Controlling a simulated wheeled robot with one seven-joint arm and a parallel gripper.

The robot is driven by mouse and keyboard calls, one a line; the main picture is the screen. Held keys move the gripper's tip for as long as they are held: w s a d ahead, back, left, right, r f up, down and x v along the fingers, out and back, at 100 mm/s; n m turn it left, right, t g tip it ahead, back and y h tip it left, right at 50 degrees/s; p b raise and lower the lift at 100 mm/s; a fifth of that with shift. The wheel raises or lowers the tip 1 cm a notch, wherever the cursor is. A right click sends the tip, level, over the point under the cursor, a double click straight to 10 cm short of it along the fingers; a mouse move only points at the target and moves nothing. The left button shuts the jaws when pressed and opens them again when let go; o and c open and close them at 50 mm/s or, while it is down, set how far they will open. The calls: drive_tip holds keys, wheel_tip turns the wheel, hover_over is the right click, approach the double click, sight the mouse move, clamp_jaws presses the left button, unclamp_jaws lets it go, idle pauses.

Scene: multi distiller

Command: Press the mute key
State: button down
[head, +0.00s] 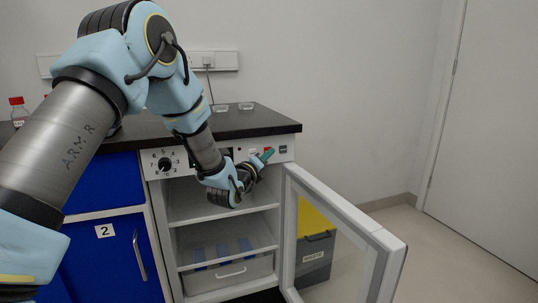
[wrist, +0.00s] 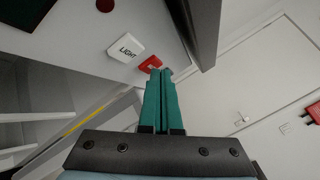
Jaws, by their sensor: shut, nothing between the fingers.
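A red key (wrist: 150,64) sits on the white control panel (wrist: 80,30) in the wrist view, beside a white key marked LIGHT (wrist: 125,47). My fingertips partly cover the red key, and I cannot read a mute label on it. My gripper (wrist: 160,73) has green fingers, shut together and empty, with the tips at the red key's edge in the picture. I cannot tell whether they touch it. In the head view my gripper (head: 268,155) is at the right part of the panel, where a bit of red shows by its tips.
The cabinet's white door (head: 345,225) stands open below and right of the gripper. The black worktop (head: 270,119) juts out above the panel. A numbered knob (head: 165,164) is at the panel's left. A grey bin with a yellow lid (head: 316,218) stands behind the door.

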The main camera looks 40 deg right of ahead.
idle(0.3)
drive_tip(key=shift+s+a+b, duration=0.15)
drive_tip(key=shift+s+b, duration=0.25)
drive_tip(key=s+a+b, duration=0.2)
drive_tip(key=s, duration=0.3)
drive_tip(key=shift+s, duration=0.3)
drive_tip(key=shift+a, duration=0.1)
idle(0.8)
